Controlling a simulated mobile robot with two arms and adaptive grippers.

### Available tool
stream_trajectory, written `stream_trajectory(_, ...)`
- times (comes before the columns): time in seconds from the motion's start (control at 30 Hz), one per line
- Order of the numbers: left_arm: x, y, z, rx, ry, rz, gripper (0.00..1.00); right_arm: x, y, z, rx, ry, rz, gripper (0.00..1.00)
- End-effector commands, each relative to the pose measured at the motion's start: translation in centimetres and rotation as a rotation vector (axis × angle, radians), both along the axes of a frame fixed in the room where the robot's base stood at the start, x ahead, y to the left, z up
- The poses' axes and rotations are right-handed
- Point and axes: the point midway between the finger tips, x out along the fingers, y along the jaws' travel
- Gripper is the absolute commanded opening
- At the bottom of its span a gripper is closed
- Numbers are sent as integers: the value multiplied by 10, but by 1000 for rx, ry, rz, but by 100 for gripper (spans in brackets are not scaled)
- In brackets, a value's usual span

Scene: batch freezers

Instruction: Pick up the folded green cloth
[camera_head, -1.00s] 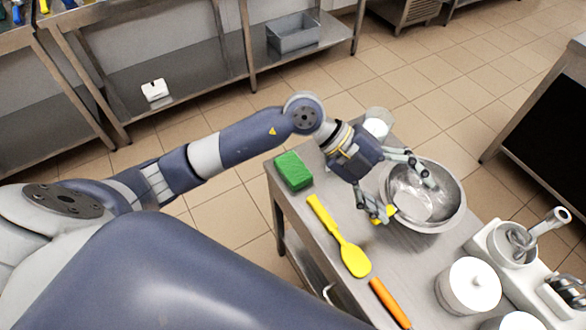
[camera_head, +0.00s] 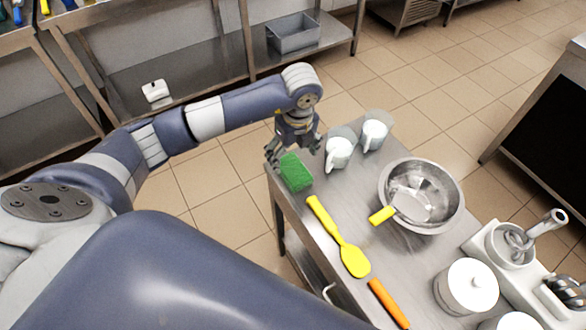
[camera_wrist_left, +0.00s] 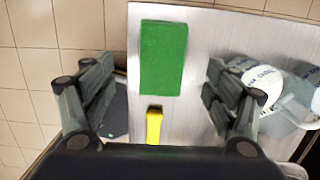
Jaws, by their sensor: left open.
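The folded green cloth (camera_head: 296,173) lies flat near the far left corner of the steel table. In the left wrist view the cloth (camera_wrist_left: 164,57) is a green rectangle ahead of the fingers, between their lines. My left gripper (camera_head: 293,157) is open and empty above the cloth's far end. Its spread fingers (camera_wrist_left: 158,105) show at both sides of the left wrist view, apart from the cloth. My right gripper is not in view.
A metal bowl (camera_head: 451,218) holds a yellow-handled scoop (camera_head: 411,205). An orange handle (camera_head: 388,302) and a lidded white pot (camera_head: 467,286) are nearer.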

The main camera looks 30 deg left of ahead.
Motion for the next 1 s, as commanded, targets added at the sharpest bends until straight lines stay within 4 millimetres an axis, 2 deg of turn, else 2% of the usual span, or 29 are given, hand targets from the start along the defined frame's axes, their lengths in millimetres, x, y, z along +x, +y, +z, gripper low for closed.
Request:
stream_trajectory(0.23, 0, -1, -19, -1, 2, -2, 80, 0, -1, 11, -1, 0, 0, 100)
stream_trajectory(0.37, 1, -2, -39, -1, 3, -2, 80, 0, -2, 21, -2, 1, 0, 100)
stream_trajectory(0.5, 3, 0, -57, -2, 1, -2, 80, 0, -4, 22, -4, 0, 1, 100)
stream_trajectory(0.77, 4, 1, -61, -2, -1, -3, 80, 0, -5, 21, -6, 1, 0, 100)
stream_trajectory(0.8, 4, 0, -61, -2, -1, -3, 76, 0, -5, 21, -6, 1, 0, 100)
stream_trajectory(1.0, 4, 0, -61, -2, -1, -3, 33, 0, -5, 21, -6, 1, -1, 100)
